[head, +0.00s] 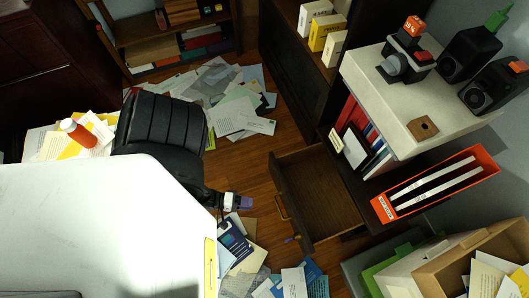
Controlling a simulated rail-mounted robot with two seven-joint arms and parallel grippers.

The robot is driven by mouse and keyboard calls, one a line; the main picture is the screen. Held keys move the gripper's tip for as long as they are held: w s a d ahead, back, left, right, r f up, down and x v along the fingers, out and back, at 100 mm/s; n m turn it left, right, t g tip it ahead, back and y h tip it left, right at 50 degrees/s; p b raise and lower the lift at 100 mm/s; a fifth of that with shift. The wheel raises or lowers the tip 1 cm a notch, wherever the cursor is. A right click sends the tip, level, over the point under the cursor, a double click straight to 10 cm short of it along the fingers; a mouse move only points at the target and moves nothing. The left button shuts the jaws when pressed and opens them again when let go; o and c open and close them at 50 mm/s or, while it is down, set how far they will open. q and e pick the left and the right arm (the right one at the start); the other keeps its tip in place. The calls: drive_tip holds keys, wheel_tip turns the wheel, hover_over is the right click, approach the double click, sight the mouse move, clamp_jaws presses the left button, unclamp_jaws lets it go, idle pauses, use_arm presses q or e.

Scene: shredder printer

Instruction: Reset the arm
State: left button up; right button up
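My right gripper is not in view.
A black chair (160,122) stands behind the desk. An open, empty-looking drawer (318,192) juts out at the centre right. Papers (235,100) litter the wooden floor. Black speakers (468,52) stand on a pale cabinet (385,108). A cardboard box (445,262) is at lower right.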

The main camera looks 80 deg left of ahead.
use_arm(q)
drive_tip(key=shift+s+r, duration=0.1)
drive_tip(key=shift+s, duration=0.45)
idle(0.4)
